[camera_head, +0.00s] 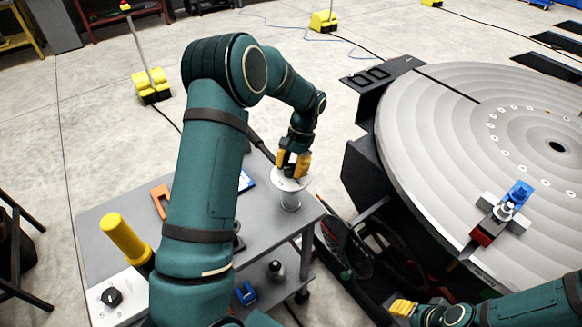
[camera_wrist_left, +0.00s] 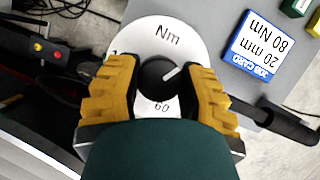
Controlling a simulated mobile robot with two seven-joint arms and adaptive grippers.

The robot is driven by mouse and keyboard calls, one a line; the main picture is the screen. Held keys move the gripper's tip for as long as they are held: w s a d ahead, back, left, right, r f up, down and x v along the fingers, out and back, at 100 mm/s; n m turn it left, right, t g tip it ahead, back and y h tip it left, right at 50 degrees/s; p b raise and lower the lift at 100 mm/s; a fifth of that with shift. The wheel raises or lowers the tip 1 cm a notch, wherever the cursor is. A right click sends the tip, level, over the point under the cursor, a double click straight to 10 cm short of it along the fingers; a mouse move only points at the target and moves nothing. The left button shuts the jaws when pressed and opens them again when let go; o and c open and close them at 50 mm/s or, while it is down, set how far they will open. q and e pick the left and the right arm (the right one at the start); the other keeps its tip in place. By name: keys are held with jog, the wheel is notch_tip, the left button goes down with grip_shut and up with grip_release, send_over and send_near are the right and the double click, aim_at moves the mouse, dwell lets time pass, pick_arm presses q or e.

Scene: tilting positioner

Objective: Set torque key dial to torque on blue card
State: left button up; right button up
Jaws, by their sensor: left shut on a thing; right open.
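The torque key's dial is a white round plate (camera_head: 293,183) on a short post on the grey cart; in the left wrist view it (camera_wrist_left: 165,38) shows "Nm" and a "60", other numbers being hidden. My right gripper (camera_head: 403,307) is open at the lower edge.
The grey cart (camera_head: 95,222) also carries a yellow cylinder (camera_head: 124,237), an orange clamp-like part (camera_head: 160,200) and a white box with another black knob (camera_head: 112,297). A big round positioner table (camera_head: 430,130) stands to the right, with a blue and red fixture (camera_head: 518,193) on it.

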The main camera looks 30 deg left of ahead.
pick_arm(q)
jog(key=o, duration=1.2)
jog(key=shift+f, duration=0.15)
jog(key=v, duration=1.2)
jog(key=shift+s, duration=0.1)
